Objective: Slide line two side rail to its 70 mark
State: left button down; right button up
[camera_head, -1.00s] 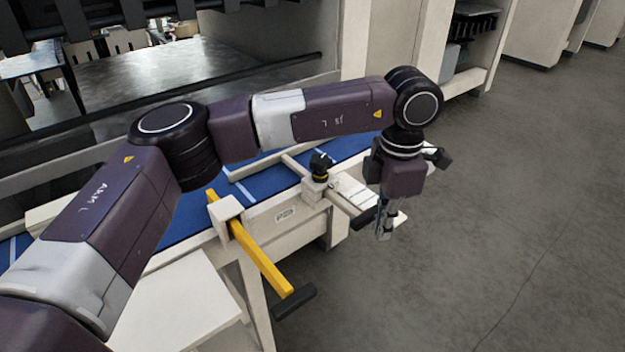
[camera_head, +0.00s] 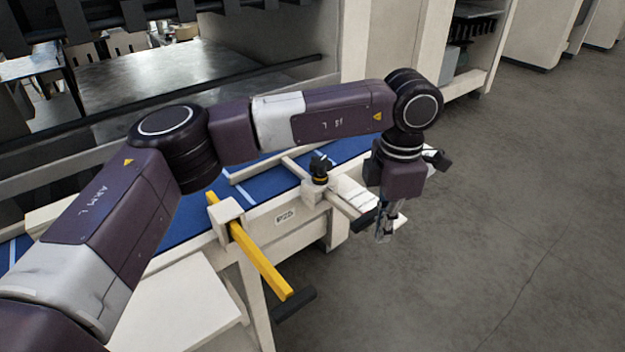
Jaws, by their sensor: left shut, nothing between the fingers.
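A blue belt (camera_head: 200,214) runs along a cream frame. A pale bar (camera_head: 345,204) with a black end grip (camera_head: 367,217) passes through a cream block with a black knob (camera_head: 320,168) at the frame's edge; it appears to belong to the side rail. Scale marks are too small to read. My left gripper (camera_head: 385,236) points down beside the black end grip, on its right side. It is shut and empty; I cannot tell whether it touches the grip. My right gripper is not in view.
A yellow bar (camera_head: 260,259) with a black end grip (camera_head: 293,304) sticks out from the frame at the front. A white panel (camera_head: 175,310) lies at lower left. Grey floor (camera_head: 500,220) at the right is clear. A machine with a metal plate (camera_head: 190,75) stands behind.

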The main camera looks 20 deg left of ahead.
aim_at(364, 214)
pick_arm(q)
jog(key=shift+w+a, duration=0.7)
jog(key=shift+a, duration=0.25)
jog(key=shift+w+a, duration=0.7)
jog(key=shift+a, duration=0.3)
jog(key=shift+w+a, duration=0.7)
jog(key=shift+a, duration=0.25)
dwell(0.8)
jog(key=shift+s+d, duration=0.1)
jog(key=shift+d, duration=0.05)
jog(key=shift+s+d+b, duration=0.4)
jog(key=shift+s+d, duration=0.15)
jog(key=shift+d, duration=0.2)
jog(key=shift+r+p, duration=2.6)
jog(key=shift+r, duration=1.95)
jog(key=shift+f, duration=0.1)
